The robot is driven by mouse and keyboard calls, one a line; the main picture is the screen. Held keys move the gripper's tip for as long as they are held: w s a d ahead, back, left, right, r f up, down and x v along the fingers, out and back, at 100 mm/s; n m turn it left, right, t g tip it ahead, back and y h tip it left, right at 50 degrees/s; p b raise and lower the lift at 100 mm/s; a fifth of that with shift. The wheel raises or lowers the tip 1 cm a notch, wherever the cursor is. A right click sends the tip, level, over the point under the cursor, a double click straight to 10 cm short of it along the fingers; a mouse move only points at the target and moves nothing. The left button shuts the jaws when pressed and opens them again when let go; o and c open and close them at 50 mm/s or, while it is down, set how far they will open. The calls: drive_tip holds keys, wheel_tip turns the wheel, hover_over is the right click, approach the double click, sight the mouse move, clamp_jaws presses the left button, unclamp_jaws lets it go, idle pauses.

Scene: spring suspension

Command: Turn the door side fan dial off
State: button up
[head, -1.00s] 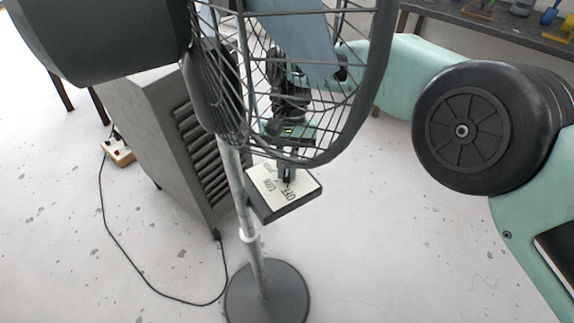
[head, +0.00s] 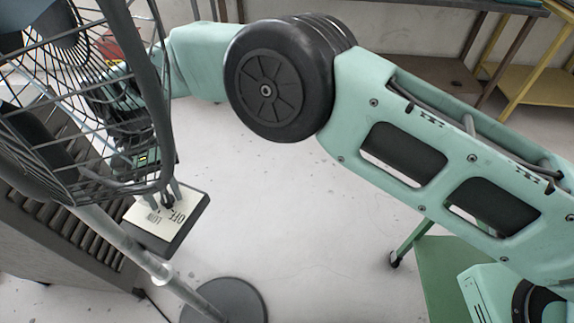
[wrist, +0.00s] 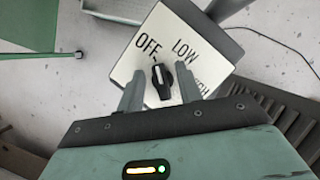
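The fan dial is a small black knob (wrist: 161,82) with a white mark on a white plate (wrist: 207,35) lettered OFF, LOW and a partly covered HIGH. In the wrist view its mark points up, close to the end of the OFF lettering. The plate tops a dark control box (head: 183,238) on the pole of the standing fan (head: 118,238). My gripper (wrist: 159,92) is open, with one finger on each side of the knob and gaps visible between. In the head view my gripper (head: 172,200) is at the plate, partly behind the fan's wire cage (head: 158,110).
A grey louvred unit (head: 60,255) stands close behind the fan at the left. The fan's round base (head: 235,298) is on the floor. A yellow stand (head: 535,88) and a dark bench are at the back. Open floor (head: 300,215) lies right of the fan.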

drive_tip(key=m+y+p, duration=0.1)
drive_tip(key=m, duration=0.1)
drive_tip(key=r+m+y+p, duration=0.1)
drive_tip(key=m+p, duration=0.1)
drive_tip(key=m, duration=0.1)
drive_tip(key=shift+p, duration=0.3)
drive_tip(key=m+y+p, duration=0.1)
drive_tip(key=m+p, duration=0.3)
drive_tip(key=m, duration=0.1)
drive_tip(key=shift+f+y, duration=0.2)
drive_tip(key=shift+y, duration=0.2)
drive_tip(key=shift+w+f+b, duration=0.1)
drive_tip(key=shift+w+b, duration=0.1)
drive_tip(key=shift+b, duration=0.4)
drive_tip(key=w+d+r+b, duration=0.1)
drive_tip(key=w+d+b, duration=0.35)
drive_tip(key=w, duration=0.65)
drive_tip(key=s+d+r+n+t+b, duration=0.1)
drive_tip(key=s+d+r+n+b, duration=0.4)
drive_tip(key=d+r, duration=0.45)
drive_tip(key=s+d+n+t+b, duration=0.2)
drive_tip(key=s+d+n, duration=0.2)
drive_tip(key=s+d, duration=0.7)
drive_tip(key=shift+d+r+n, duration=0.4)
drive_tip(key=shift+d, duration=1.35)
drive_tip(key=shift+o, duration=0.4)
drive_tip(key=shift+s, duration=0.1)
drive_tip(key=o, duration=0.6)
drive_tip(key=shift+c, duration=0.2)
